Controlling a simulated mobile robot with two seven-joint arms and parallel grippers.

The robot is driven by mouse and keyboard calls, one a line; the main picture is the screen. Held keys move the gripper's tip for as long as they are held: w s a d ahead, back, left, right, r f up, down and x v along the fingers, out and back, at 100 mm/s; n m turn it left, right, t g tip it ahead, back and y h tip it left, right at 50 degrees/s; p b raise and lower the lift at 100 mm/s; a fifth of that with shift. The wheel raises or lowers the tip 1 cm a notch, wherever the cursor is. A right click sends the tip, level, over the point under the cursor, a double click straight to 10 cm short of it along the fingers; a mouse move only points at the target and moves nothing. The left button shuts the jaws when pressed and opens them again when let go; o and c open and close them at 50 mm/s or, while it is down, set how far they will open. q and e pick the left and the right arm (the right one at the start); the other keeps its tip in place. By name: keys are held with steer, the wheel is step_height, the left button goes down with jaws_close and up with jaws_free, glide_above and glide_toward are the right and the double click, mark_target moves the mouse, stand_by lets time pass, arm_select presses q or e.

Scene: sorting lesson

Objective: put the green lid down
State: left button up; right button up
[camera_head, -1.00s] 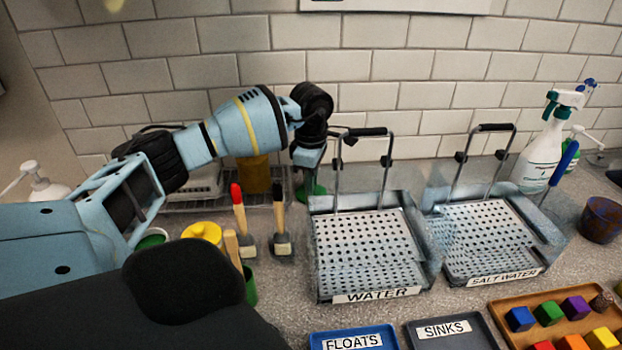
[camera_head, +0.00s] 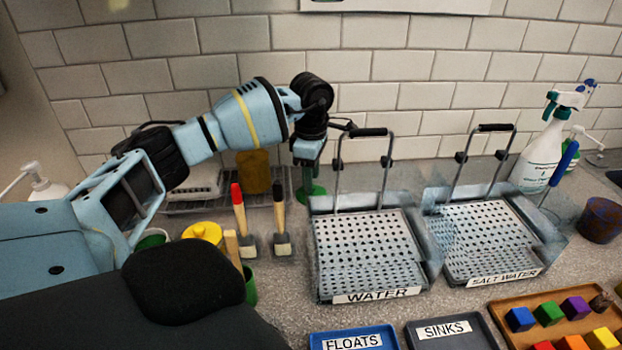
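A green lid (camera_head: 311,194) shows low behind the water tank's left side, directly below my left gripper (camera_head: 308,168). A narrow upright green part rises from it toward the fingertips. My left gripper points down at it from above. The fingers are small and dark here, so I cannot tell whether they grip the green part or are just clear of it. The lid looks level and at or near the counter. Its right part is hidden by the tank. My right gripper is not in view.
The water tank (camera_head: 322,262) with its perforated tray and handle stands close on the right; the salt water tank (camera_head: 452,272) is beyond. A wire rack (camera_head: 210,206) is behind, against the tiled wall.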

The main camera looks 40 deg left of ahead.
arm_select(q)
step_height(320, 180, up, 10)
stand_by(0.4)
stand_by(0.5)
